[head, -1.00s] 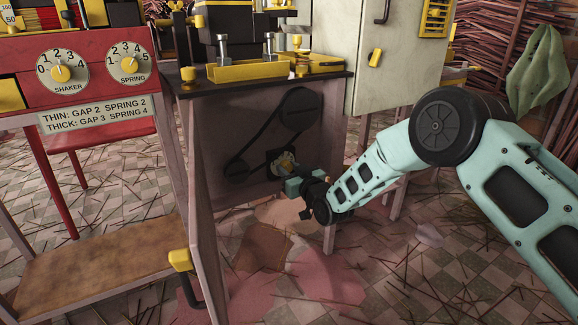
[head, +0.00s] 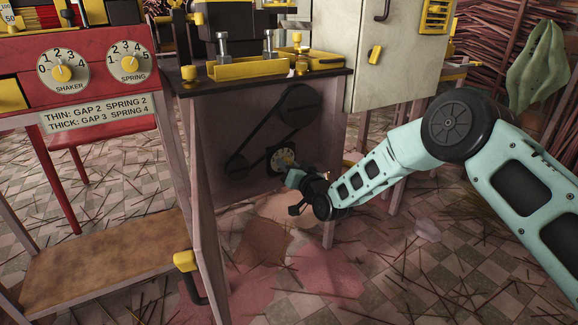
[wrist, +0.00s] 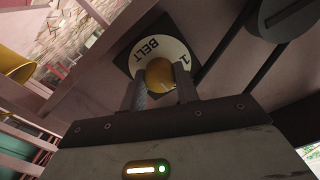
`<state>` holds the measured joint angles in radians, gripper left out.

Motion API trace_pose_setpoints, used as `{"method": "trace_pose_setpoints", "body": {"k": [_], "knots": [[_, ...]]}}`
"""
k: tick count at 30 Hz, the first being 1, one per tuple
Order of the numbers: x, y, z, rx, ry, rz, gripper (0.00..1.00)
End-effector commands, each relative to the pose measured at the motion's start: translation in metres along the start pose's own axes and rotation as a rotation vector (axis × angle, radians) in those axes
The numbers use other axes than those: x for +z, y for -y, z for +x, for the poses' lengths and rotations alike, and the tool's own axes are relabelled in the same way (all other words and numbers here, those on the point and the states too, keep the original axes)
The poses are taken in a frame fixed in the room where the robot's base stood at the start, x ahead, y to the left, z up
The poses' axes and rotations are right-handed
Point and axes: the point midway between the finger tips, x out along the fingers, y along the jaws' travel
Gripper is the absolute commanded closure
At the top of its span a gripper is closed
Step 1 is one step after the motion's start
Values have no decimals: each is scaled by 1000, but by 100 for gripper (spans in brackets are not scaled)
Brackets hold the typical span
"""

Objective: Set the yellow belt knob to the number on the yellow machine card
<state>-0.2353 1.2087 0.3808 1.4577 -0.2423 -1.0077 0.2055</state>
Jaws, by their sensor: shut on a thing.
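The yellow belt knob (wrist: 160,75) sits on a round pale dial (wrist: 158,52) lettered BELT in the wrist view. A digit that looks like 1 shows at the dial's right; other digits are not readable. My gripper (wrist: 160,88) has one finger on each side of the knob and is shut on it. In the head view, the dial (head: 283,158) is on the machine's side panel, low beside the belt, and my gripper (head: 293,174) reaches it from the right. I cannot make out the yellow machine card in these frames.
Black belt pulleys (head: 298,104) are on the same panel. A red machine (head: 90,80) has shaker and spring dials and a thin/thick settings card (head: 99,110). Sticks litter the floor.

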Motion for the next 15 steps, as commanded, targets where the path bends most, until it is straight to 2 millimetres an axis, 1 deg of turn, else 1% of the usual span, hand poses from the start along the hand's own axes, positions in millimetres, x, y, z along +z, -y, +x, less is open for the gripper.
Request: {"method": "trace_pose_setpoints", "body": {"k": [8,9,10,11,15], "knots": [[1,0,-1,0,3,0,92],[1,0,-1,0,3,0,61],[2,0,-1,0,3,0,53],[1,0,-1,0,3,0,47],[1,0,0,0,2,0,47]]}}
